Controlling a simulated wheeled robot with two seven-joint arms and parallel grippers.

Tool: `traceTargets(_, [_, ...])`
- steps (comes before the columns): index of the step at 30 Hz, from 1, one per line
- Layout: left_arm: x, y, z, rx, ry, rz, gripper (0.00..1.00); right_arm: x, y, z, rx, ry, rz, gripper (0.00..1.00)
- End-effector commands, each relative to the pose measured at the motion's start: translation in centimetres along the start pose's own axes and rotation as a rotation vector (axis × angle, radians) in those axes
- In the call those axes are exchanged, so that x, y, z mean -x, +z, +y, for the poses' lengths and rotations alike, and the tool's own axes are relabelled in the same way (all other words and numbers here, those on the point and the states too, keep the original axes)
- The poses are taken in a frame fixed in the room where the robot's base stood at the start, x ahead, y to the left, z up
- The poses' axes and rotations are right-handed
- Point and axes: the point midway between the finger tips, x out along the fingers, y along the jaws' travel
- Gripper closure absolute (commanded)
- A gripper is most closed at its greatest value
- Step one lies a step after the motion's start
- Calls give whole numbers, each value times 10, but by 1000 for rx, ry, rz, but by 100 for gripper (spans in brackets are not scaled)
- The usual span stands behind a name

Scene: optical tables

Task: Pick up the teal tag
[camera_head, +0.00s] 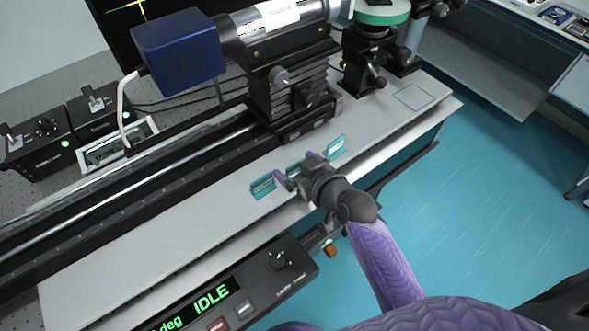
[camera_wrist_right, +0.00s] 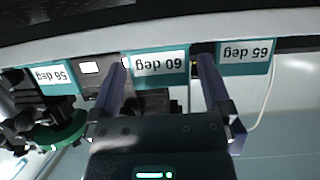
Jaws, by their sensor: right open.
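Three teal tags with white upside-down labels show in the right wrist view: one reading 60 deg (camera_wrist_right: 160,68) in the middle, one reading 65 deg (camera_wrist_right: 246,57) at right, and one that looks like 56 deg (camera_wrist_right: 52,79) at left. In the head view, a teal tag (camera_head: 262,186) shows left of my right gripper (camera_head: 299,169) and another (camera_head: 337,146) beyond it. My right gripper is open, its fingers on either side of the 60 deg tag; I cannot tell whether they touch it. The gripper hides most of that tag in the head view. My left gripper is not in view.
The tags stand along the light grey bench ledge (camera_head: 165,214). Behind it are a dark rail, a stage (camera_head: 290,90) and a blue box (camera_head: 180,52). A control unit (camera_head: 250,288) showing IDLE sits in front. The teal floor (camera_head: 480,190) is open at right.

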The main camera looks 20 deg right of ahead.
Motion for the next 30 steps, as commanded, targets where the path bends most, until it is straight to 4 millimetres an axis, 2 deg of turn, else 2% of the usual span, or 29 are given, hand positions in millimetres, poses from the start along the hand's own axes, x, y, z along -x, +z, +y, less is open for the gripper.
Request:
traceTargets(1, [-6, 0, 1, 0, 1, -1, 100, -11, 2, 0, -2, 1, 1, 0])
traceTargets(3, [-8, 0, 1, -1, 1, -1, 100, -20, 2, 0, -2, 1, 0, 0])
traceTargets(11, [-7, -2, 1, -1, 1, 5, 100, -23, 0, 0, 0, 2, -1, 2])
traceTargets(22, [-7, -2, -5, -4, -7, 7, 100, -22, 0, 0, 0, 2, -2, 80])
traceTargets(28, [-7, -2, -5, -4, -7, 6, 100, -22, 0, 0, 0, 2, -1, 83])
traceTargets(30, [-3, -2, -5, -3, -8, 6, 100, -20, -7, 0, 1, 2, 0, 83])
